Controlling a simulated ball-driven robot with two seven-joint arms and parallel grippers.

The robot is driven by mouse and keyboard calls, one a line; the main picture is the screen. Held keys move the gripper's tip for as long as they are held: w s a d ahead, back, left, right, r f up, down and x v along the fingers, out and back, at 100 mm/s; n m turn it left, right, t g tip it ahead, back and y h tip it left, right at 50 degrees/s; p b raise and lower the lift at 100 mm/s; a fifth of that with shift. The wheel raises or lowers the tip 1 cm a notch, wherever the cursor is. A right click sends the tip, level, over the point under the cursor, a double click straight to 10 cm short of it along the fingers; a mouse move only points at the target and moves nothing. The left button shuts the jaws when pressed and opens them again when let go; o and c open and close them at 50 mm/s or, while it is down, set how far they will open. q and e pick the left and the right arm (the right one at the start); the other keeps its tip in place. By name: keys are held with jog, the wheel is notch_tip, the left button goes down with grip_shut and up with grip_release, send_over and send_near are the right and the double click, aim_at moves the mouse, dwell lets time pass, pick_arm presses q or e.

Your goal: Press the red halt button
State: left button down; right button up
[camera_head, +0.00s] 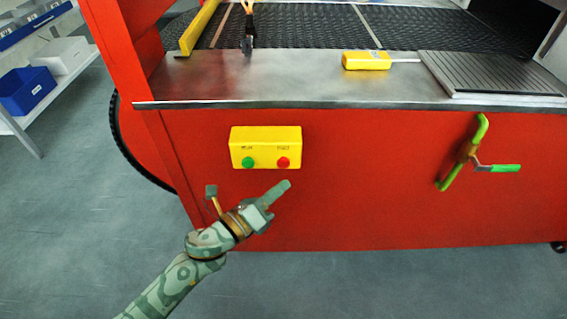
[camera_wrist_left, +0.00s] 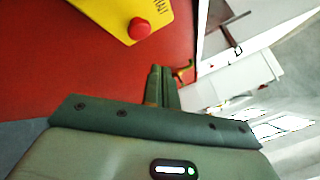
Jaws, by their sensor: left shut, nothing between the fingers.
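The red halt button (camera_head: 283,162) sits on the right of a yellow control box (camera_head: 265,137) on the red front of the machine. A green button (camera_head: 248,162) is to its left. In the left wrist view the red button (camera_wrist_left: 139,29) shows near the top, on the yellow box (camera_wrist_left: 120,12). My left gripper (camera_head: 285,186) is shut and empty, its fingertips a little below the red button in the head view. In the wrist view its fingers (camera_wrist_left: 160,75) point toward the red panel, lower right of the button. The gap to the panel is hard to judge. My right gripper is not in view.
A metal ledge (camera_head: 300,85) runs above the panel, holding a yellow tool (camera_head: 366,60) and a ribbed plate (camera_head: 490,75). A green-handled valve (camera_head: 466,152) juts out at right. Shelving with a blue bin (camera_head: 27,90) stands at left.

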pick_arm(q)
jog(key=shift+s, duration=0.95)
